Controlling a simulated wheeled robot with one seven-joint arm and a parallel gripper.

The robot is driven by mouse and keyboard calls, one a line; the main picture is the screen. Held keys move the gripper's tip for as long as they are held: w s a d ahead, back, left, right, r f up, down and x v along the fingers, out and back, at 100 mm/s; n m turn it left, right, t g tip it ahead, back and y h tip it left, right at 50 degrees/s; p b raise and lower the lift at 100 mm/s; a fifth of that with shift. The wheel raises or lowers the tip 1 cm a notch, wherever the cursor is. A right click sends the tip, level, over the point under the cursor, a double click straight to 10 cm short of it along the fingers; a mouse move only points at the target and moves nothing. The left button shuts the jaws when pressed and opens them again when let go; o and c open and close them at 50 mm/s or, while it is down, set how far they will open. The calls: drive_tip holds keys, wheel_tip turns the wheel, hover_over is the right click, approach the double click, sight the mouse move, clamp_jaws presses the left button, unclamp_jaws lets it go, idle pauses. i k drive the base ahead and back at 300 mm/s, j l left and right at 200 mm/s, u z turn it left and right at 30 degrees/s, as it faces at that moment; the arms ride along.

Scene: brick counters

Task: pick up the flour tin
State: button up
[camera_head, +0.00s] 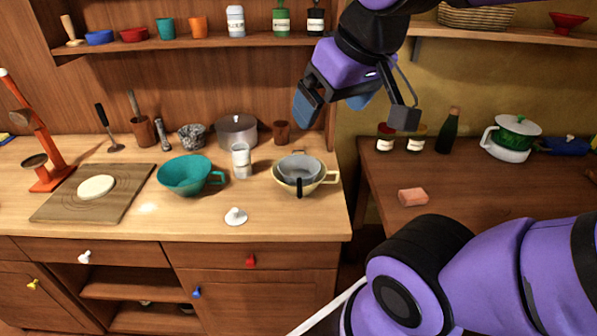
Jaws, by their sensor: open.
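The flour tin is probably the small pale cylinder (241,161) with a whitish label, standing upright on the left wooden counter between the teal bowl and the grey-and-cream bowls; its label is too small to read. My gripper (335,103) hangs in the air at the upper middle, in front of the gap between the two counters. It points down, with blue pads spread apart and nothing between them. It is to the right of the cylinder, above it in the picture, and apart from it.
A teal bowl (186,175) and a cream bowl (311,186) holding a grey one flank the cylinder. A white knobbed piece (235,217) lies in front. A grey pot (235,131) stands behind. The upper shelf (180,46) holds cups and bottles. A pink block (412,197) lies on the right counter.

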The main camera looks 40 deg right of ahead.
sight(240, 151)
drive_tip(key=i+j+z, duration=0.1)
drive_tip(key=j, duration=0.3)
drive_tip(key=i+j+z, duration=0.1)
drive_tip(key=i+j, duration=0.15)
drive_tip(key=j, duration=0.15)
drive_tip(key=i+j+z, duration=0.1)
drive_tip(key=j, duration=0.35)
drive_tip(key=i+j+z, duration=0.15)
drive_tip(key=j, duration=0.3)
drive_tip(key=i+j+z, duration=0.1)
drive_tip(key=j, duration=0.35)
drive_tip(key=i+j+z, duration=0.1)
drive_tip(key=j, duration=0.35)
drive_tip(key=i+j+z, duration=0.1)
drive_tip(key=j, duration=0.35)
drive_tip(key=i, duration=0.05)
